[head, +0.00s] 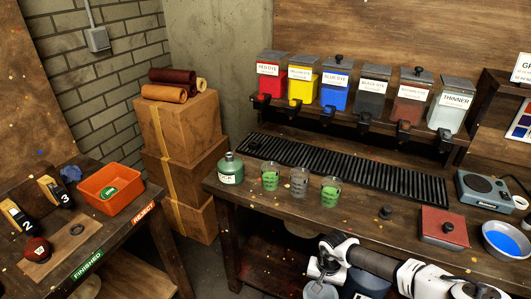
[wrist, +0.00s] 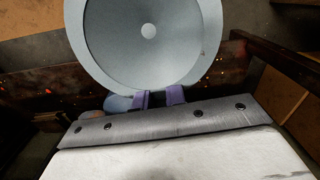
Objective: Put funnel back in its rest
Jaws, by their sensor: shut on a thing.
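The funnel (wrist: 105,45) is a wide, pale grey round cone with a small hole in the middle, seen from its mouth in the wrist view. My gripper (wrist: 158,97) is shut on its near rim with two purple fingertips. In the head view my gripper (head: 318,272) is low in front of the long bench, with the grey funnel (head: 320,291) just below it at the bottom edge, partly cut off. I cannot make out the funnel's rest for sure in either view.
The long bench (head: 290,215) holds a green bottle (head: 231,169), several cups, a black slatted tray (head: 345,168), a scale (head: 488,190) and a blue-filled bowl (head: 506,240). Dye dispensers stand behind. A left table has an orange bin (head: 111,187). Stacked boxes (head: 183,145) stand between.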

